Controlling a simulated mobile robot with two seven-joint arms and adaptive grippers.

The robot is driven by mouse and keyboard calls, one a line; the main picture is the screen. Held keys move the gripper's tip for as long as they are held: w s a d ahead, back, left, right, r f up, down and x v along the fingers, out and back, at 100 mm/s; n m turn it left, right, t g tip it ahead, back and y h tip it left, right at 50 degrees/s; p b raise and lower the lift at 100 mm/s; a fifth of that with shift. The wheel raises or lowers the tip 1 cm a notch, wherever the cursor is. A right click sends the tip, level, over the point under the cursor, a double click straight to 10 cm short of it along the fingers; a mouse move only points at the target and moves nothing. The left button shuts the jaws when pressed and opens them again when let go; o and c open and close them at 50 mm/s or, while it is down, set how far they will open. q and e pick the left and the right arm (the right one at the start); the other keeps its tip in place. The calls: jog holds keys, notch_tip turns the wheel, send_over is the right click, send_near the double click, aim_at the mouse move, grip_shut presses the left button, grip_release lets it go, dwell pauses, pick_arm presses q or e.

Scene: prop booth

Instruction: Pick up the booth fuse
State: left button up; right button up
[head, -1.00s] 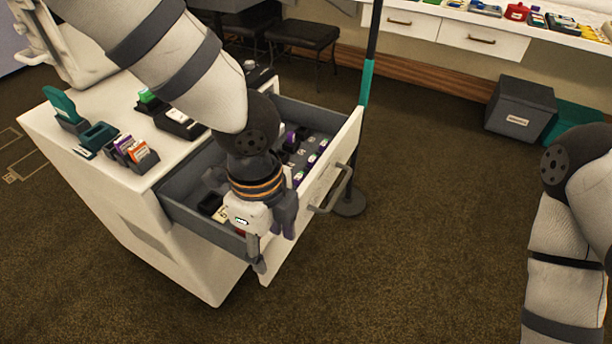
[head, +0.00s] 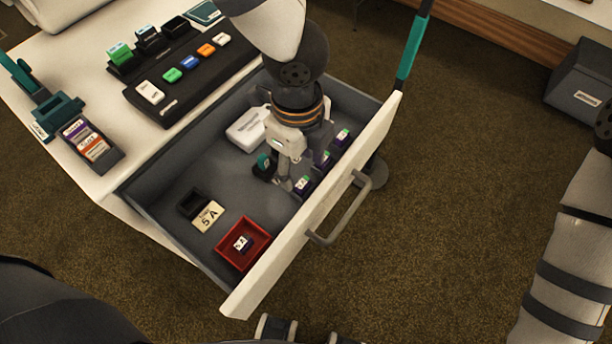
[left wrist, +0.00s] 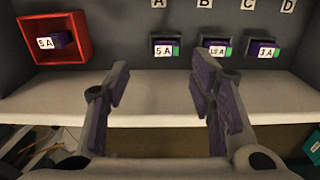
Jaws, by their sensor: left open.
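Several small dark purple fuses with white labels are in the open drawer (head: 150,205). Three stand in a row along its front: one marked 5 A (head: 303,185) (left wrist: 165,50), one seemingly 10 A (head: 323,158) (left wrist: 216,50) and one 3 A (head: 343,136) (left wrist: 265,50). Another fuse marked 5 A (head: 242,243) (left wrist: 56,41) lies in a red tray (head: 258,256) (left wrist: 84,35). My left gripper (head: 284,180) is over the drawer beside the row. In the left wrist view its fingers (left wrist: 165,95) are apart and empty.
A cream 5 A card (head: 208,216) and a black holder lie left of the red tray. A white box (head: 247,130) is at the drawer's back. The drawer's front panel and handle (head: 340,213) bound it. A black switch panel (head: 160,108) sits on the white top.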

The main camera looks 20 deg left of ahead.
aim_at(303, 182)
pick_arm(q)
jog(key=f, duration=0.7)
jog(key=shift+w+d+b, duration=0.15)
jog(key=shift+w+b, duration=0.25)
jog(key=shift+c, duration=0.2)
jog(key=c, duration=0.9)
